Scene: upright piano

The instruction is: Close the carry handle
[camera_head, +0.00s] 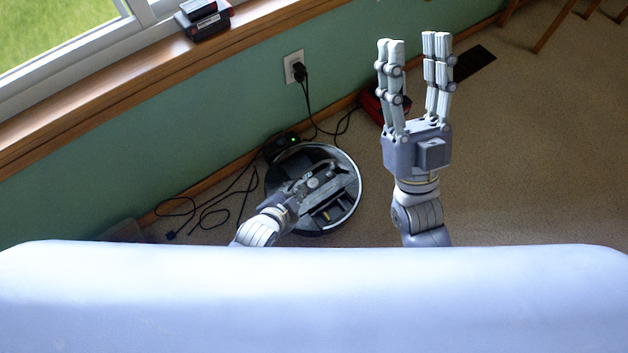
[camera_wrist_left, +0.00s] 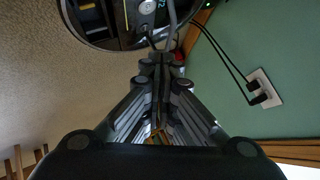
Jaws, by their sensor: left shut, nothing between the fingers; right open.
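A round, dark robot vacuum (camera_head: 351,205) with a grey rim sits on the carpet beside the wall. My left gripper (camera_head: 325,170) reaches over its top with the fingers shut and nothing between them. The left wrist view shows the closed fingertips (camera_wrist_left: 162,58) near the edge of the vacuum (camera_wrist_left: 76,28). A thin grey bar (camera_wrist_left: 172,14) just beyond the fingertips may be the carry handle; its angle and any contact are unclear. In the head view my fingers hide much of the vacuum's top. My right gripper (camera_head: 415,48) is open and empty, raised to the right.
A black dock (camera_head: 279,145) with a green light is behind the vacuum. Loose black cables (camera_head: 205,212) lie to its left, and a plug sits in the wall outlet (camera_head: 294,66). A red object (camera_head: 372,106) is by the wall.

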